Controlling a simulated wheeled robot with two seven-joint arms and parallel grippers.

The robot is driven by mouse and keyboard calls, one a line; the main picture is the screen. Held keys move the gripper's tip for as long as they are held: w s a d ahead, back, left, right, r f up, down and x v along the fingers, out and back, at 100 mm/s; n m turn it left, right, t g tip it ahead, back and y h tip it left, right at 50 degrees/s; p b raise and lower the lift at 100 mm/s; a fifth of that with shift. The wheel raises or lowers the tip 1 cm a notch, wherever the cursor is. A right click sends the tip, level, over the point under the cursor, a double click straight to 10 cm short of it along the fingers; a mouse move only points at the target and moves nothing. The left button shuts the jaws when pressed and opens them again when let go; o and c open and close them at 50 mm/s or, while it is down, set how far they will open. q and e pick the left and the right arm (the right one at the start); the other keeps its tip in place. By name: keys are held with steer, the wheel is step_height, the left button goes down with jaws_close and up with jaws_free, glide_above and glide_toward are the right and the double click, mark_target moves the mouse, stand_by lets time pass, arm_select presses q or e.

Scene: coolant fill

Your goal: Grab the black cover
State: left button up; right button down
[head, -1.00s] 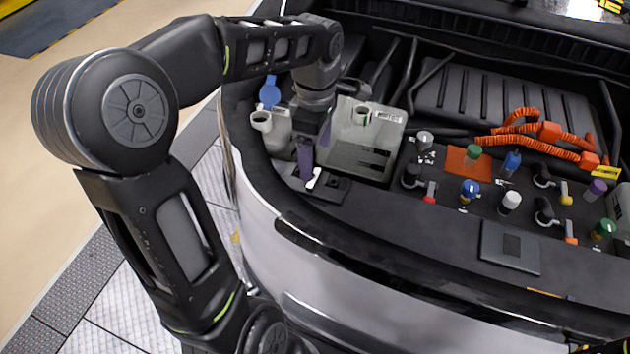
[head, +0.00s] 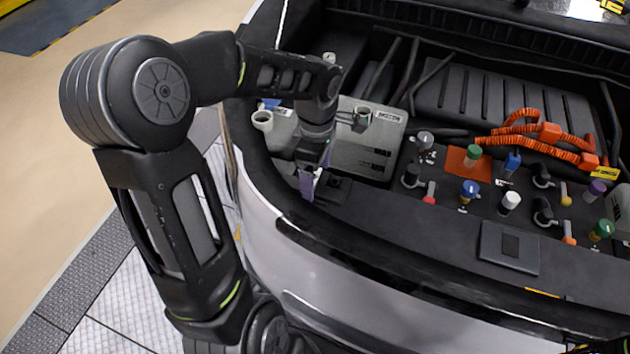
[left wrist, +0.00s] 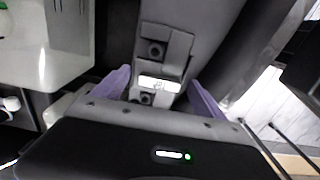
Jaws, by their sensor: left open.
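My left gripper (head: 312,182) is open, with its purple fingers low over the front rim of the engine bay. In the left wrist view, the fingers (left wrist: 160,98) stand either side of a dark grey block with round recesses and a white label (left wrist: 158,83). I cannot tell whether they touch it. A small black cover-like piece (head: 333,190) lies on the rim just right of the fingers in the head view. I cannot be sure that it is the black cover, or the same piece as the block. My right gripper is not in view.
A pale reservoir (head: 350,152) with an open neck stands behind the gripper; another pale neck (head: 263,121) is to its left. Several coloured caps and orange hoses (head: 530,145) are at the right. A flat black panel (head: 510,246) lies on the front rim.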

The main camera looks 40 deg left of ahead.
mark_target(316, 177)
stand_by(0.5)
arm_select(q)
steer(key=c, duration=1.4)
steer(key=shift+r, duration=0.1)
steer(key=shift+c, duration=0.2)
step_height(316, 177, up, 10)
steer(key=shift+b, duration=0.3)
